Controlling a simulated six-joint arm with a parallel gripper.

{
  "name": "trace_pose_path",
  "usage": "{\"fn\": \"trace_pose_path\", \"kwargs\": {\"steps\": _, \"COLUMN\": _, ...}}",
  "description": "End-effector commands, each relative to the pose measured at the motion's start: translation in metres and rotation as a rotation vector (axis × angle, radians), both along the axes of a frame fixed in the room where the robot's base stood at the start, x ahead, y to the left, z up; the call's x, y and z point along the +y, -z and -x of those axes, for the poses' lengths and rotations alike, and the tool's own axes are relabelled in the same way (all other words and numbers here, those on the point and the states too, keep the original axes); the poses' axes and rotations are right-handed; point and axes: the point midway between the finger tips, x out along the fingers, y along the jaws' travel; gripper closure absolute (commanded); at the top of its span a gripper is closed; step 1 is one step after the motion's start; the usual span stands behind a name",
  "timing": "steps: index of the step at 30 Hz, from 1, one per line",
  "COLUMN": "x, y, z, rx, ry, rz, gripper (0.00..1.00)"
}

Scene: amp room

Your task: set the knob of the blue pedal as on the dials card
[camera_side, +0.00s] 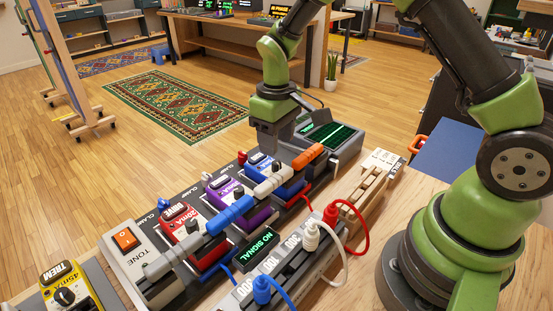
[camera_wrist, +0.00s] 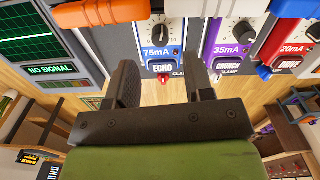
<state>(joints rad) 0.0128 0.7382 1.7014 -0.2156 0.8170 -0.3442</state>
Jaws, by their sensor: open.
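The blue pedal (camera_wrist: 160,62), labelled ECHO and 75mA, is at the top of the wrist view. Its dark round knob (camera_wrist: 158,32) has a pale pointer; its exact setting is hard to read. In the side view my gripper (camera_side: 268,142) is just behind the blue pedal.
The purple CRUNCH pedal (camera_wrist: 225,62) and red DRIVE pedal (camera_wrist: 285,50) stand beside the blue one. An orange-ended clamp lever (camera_side: 308,157) lies close by. A screen unit (camera_side: 335,137) borders the row. A yellow TREM pedal (camera_side: 65,296) sits apart at lower left.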

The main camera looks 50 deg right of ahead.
Motion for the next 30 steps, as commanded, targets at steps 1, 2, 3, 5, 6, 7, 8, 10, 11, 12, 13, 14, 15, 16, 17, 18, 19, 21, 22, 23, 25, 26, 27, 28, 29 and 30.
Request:
{"fn": "trace_pose_path", "kwargs": {"steps": 1, "x": 0.0, "y": 0.011, "z": 0.001, "rx": 0.007, "ry": 0.002, "rz": -0.001, "gripper": 0.52}}
{"fn": "trace_pose_path", "kwargs": {"steps": 2, "x": 0.0, "y": 0.017, "z": 0.001, "rx": 0.006, "ry": 0.001, "rz": 0.0, "gripper": 0.52}}
{"fn": "trace_pose_path", "kwargs": {"steps": 3, "x": 0.0, "y": 0.024, "z": 0.001, "rx": 0.006, "ry": 0.0, "rz": 0.0, "gripper": 0.52}}
{"fn": "trace_pose_path", "kwargs": {"steps": 5, "x": 0.0, "y": 0.033, "z": 0.001, "rx": 0.005, "ry": 0.001, "rz": 0.0, "gripper": 0.52}}
{"fn": "trace_pose_path", "kwargs": {"steps": 6, "x": 0.0, "y": 0.039, "z": 0.001, "rx": 0.004, "ry": 0.002, "rz": 0.0, "gripper": 0.52}}
{"fn": "trace_pose_path", "kwargs": {"steps": 7, "x": 0.0, "y": 0.042, "z": 0.001, "rx": 0.004, "ry": 0.002, "rz": -0.001, "gripper": 0.52}}
{"fn": "trace_pose_path", "kwargs": {"steps": 8, "x": 0.0, "y": 0.045, "z": 0.001, "rx": 0.003, "ry": 0.002, "rz": 0.0, "gripper": 0.52}}
{"fn": "trace_pose_path", "kwargs": {"steps": 10, "x": 0.0, "y": 0.051, "z": 0.001, "rx": 0.002, "ry": 0.002, "rz": 0.0, "gripper": 0.52}}
{"fn": "trace_pose_path", "kwargs": {"steps": 11, "x": 0.0, "y": 0.052, "z": 0.001, "rx": 0.002, "ry": 0.002, "rz": 0.0, "gripper": 0.52}}
{"fn": "trace_pose_path", "kwargs": {"steps": 12, "x": 0.0, "y": 0.054, "z": 0.0, "rx": 0.0, "ry": 0.002, "rz": 0.0, "gripper": 0.52}}
{"fn": "trace_pose_path", "kwargs": {"steps": 13, "x": 0.0, "y": 0.054, "z": 0.0, "rx": -0.001, "ry": 0.002, "rz": 0.001, "gripper": 0.52}}
{"fn": "trace_pose_path", "kwargs": {"steps": 14, "x": 0.0, "y": 0.055, "z": 0.0, "rx": -0.001, "ry": 0.002, "rz": 0.001, "gripper": 0.52}}
{"fn": "trace_pose_path", "kwargs": {"steps": 15, "x": 0.0, "y": 0.055, "z": 0.0, "rx": -0.001, "ry": 0.002, "rz": 0.001, "gripper": 0.52}}
{"fn": "trace_pose_path", "kwargs": {"steps": 16, "x": 0.0, "y": 0.055, "z": 0.0, "rx": -0.001, "ry": 0.002, "rz": 0.001, "gripper": 0.52}}
{"fn": "trace_pose_path", "kwargs": {"steps": 17, "x": 0.0, "y": 0.055, "z": 0.0, "rx": -0.002, "ry": 0.002, "rz": 0.001, "gripper": 0.52}}
{"fn": "trace_pose_path", "kwargs": {"steps": 18, "x": 0.0, "y": 0.055, "z": 0.0, "rx": -0.002, "ry": 0.002, "rz": 0.001, "gripper": 0.52}}
{"fn": "trace_pose_path", "kwargs": {"steps": 19, "x": 0.0, "y": 0.055, "z": 0.0, "rx": -0.002, "ry": 0.002, "rz": 0.001, "gripper": 0.52}}
{"fn": "trace_pose_path", "kwargs": {"steps": 21, "x": 0.0, "y": 0.055, "z": 0.0, "rx": -0.001, "ry": 0.002, "rz": 0.001, "gripper": 0.57}}
{"fn": "trace_pose_path", "kwargs": {"steps": 22, "x": 0.0, "y": 0.055, "z": 0.0, "rx": -0.001, "ry": 0.002, "rz": 0.001, "gripper": 0.64}}
{"fn": "trace_pose_path", "kwargs": {"steps": 23, "x": 0.0, "y": 0.055, "z": 0.0, "rx": -0.001, "ry": 0.002, "rz": 0.001, "gripper": 0.71}}
{"fn": "trace_pose_path", "kwargs": {"steps": 25, "x": 0.0, "y": 0.055, "z": 0.0, "rx": -0.001, "ry": 0.002, "rz": 0.001, "gripper": 0.87}}
{"fn": "trace_pose_path", "kwargs": {"steps": 26, "x": 0.0, "y": 0.055, "z": 0.0, "rx": -0.001, "ry": 0.002, "rz": 0.001, "gripper": 0.94}}
{"fn": "trace_pose_path", "kwargs": {"steps": 27, "x": 0.0, "y": 0.055, "z": 0.0, "rx": -0.001, "ry": 0.002, "rz": 0.001, "gripper": 1.0}}
{"fn": "trace_pose_path", "kwargs": {"steps": 28, "x": 0.0, "y": 0.055, "z": 0.0, "rx": -0.001, "ry": 0.002, "rz": 0.001, "gripper": 1.0}}
{"fn": "trace_pose_path", "kwargs": {"steps": 29, "x": 0.0, "y": 0.055, "z": 0.0, "rx": -0.001, "ry": 0.002, "rz": 0.001, "gripper": 1.0}}
{"fn": "trace_pose_path", "kwargs": {"steps": 30, "x": 0.0, "y": 0.055, "z": 0.0, "rx": -0.001, "ry": -0.002, "rz": 0.001, "gripper": 1.0}}
